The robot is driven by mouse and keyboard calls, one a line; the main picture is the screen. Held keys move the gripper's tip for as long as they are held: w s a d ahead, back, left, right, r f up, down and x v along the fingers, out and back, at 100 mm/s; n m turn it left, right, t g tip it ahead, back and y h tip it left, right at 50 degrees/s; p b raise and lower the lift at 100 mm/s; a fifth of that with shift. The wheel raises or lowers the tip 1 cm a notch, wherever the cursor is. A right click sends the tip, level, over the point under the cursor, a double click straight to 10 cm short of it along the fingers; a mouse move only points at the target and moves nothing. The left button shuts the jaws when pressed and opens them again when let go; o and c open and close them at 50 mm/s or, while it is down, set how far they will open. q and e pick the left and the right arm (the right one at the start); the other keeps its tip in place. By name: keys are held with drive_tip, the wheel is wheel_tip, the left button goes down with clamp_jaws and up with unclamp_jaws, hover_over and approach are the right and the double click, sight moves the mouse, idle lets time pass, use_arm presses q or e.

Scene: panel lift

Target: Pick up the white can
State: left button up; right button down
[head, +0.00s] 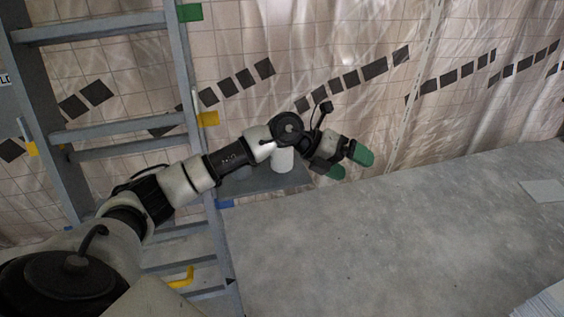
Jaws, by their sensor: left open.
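The white can (283,162) stands on a small dark grey platform (262,182) in the middle of the head view. My left wrist crosses in front of it and hides its top. My left gripper (348,163) has green fingertips, spread apart with nothing between them. It is to the right of the can, past it, and I see no contact between the fingers and the can. My right gripper is not in the head view.
A grey ladder (52,100) stands on the left, beside the platform. A wide grey surface (370,240) fills the lower right and is mostly clear. A pale flat sheet (543,190) lies at its right edge. A tiled wall is behind.

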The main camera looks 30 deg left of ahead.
use_arm(q)
drive_tip(key=a+r+y+b, duration=0.1)
drive_tip(key=a+r+y, duration=0.1)
drive_tip(key=a+y, duration=0.6)
wheel_tip(320, 180, up, 3)
drive_tip(key=y, duration=0.3)
hover_over(282, 154)
drive_tip(key=s+a, duration=0.1)
drive_tip(key=shift+n+g+y, duration=0.3)
drive_tip(key=shift+n+g, duration=0.1)
drive_tip(key=x, duration=0.2)
drive_tip(key=b+x, duration=0.1)
drive_tip(key=x, duration=0.1)
drive_tip(key=shift+w+a+f, duration=0.1)
drive_tip(key=shift+a+f, duration=0.1)
drive_tip(key=shift+a, duration=0.25)
drive_tip(key=shift+x, duration=3)
drive_tip(key=shift+d, duration=0.1)
drive_tip(key=c, duration=1.1)
drive_tip(key=shift+r, duration=0.1)
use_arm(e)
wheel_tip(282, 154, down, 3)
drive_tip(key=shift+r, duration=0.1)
